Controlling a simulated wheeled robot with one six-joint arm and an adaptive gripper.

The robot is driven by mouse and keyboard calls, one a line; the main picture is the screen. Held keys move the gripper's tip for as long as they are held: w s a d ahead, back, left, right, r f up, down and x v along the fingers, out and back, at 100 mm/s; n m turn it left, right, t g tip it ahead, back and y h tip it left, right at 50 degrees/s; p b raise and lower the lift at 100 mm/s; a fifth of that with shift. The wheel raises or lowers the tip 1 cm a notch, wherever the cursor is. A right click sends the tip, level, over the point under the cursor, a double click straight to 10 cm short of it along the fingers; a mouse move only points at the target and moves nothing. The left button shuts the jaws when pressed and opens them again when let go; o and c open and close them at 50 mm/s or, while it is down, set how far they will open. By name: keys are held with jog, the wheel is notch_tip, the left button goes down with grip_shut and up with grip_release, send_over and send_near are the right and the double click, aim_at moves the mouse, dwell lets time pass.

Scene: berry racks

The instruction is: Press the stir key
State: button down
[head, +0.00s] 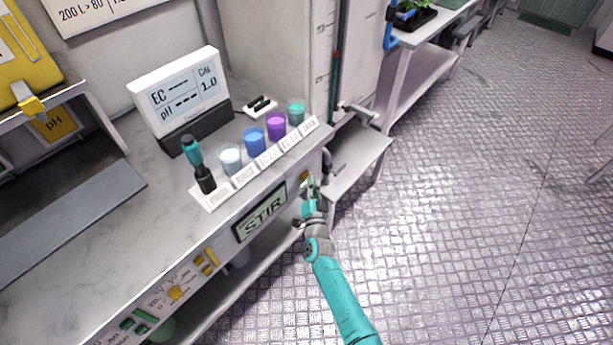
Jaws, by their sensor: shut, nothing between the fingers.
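A panel display reading STIR (262,212) is on the front face of the bench, below the row of cups. My gripper (309,184) is shut and empty, close to the front face, right of the display. A small orange-yellow part (304,175) shows at the fingertips. I cannot tell whether it is the stir key, or whether the fingers touch it. Yellow keys (207,262) and green keys (138,320) sit further left on the same panel.
A low grey shelf (356,158) projects right of my gripper. The patterned metal floor (470,220) is clear at the right.

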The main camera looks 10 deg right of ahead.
jog(key=shift+s+d, duration=0.3)
jog(key=shift+s, duration=0.1)
jog(key=shift+s+d, duration=0.75)
jog(key=shift+s, duration=0.25)
jog(key=shift+s+d, duration=0.75)
jog(key=shift+s, duration=0.25)
